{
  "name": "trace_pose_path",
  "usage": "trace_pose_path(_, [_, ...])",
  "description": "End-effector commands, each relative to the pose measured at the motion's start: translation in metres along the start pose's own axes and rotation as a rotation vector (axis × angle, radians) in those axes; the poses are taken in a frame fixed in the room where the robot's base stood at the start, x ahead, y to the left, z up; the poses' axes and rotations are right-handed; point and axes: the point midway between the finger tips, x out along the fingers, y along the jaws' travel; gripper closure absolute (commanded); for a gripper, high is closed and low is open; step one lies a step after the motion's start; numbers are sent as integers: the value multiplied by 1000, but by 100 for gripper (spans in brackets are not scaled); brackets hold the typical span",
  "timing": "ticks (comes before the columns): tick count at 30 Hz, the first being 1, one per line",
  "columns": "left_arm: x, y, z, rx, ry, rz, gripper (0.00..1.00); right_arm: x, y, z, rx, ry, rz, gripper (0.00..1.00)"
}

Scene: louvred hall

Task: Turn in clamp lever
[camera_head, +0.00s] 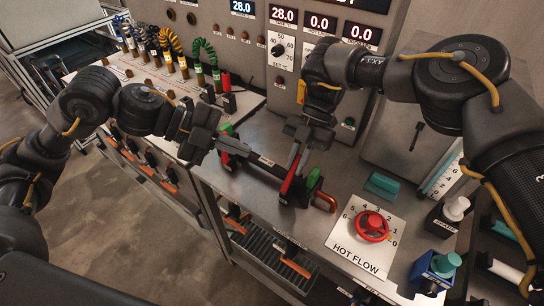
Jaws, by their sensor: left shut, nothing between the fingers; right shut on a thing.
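A dark bar (262,166) lies across the bench top between two green-and-red clamps. The right clamp (314,181) has a red clamp lever (290,179) standing tilted at the bar's right end. My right gripper (297,150) comes down from above and is shut on this red lever; its fingers hide part of it. The left clamp (226,131) shows green and red at the bar's left end, partly hidden by my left gripper. My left gripper (204,136) is shut and empty beside that clamp.
A red valve wheel (371,224) sits on the HOT FLOW plate (352,250) at the front right. A teal block (382,186) lies behind it. Coiled cables (172,42) line the left panel.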

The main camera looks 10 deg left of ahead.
Motion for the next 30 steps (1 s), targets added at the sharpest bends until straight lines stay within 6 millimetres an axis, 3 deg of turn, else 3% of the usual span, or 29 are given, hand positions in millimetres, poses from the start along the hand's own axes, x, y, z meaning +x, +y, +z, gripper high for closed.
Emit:
trace_pose_path(5, [21, -1, -1, -1, 5, -1, 100, -3, 1, 0, 1, -3, 4, 100])
trace_pose_path(17, [102, -1, -1, -3, 4, -1, 100, -3, 1, 0, 0, -3, 5, 100])
trace_pose_path(22, [116, -1, 18, -5, 2, -2, 100, -3, 1, 0, 0, -4, 5, 100])
trace_pose_path(30, [125, -1, 28, -1, 2, -2, 100, -3, 1, 0, 0, -4, 5, 100])
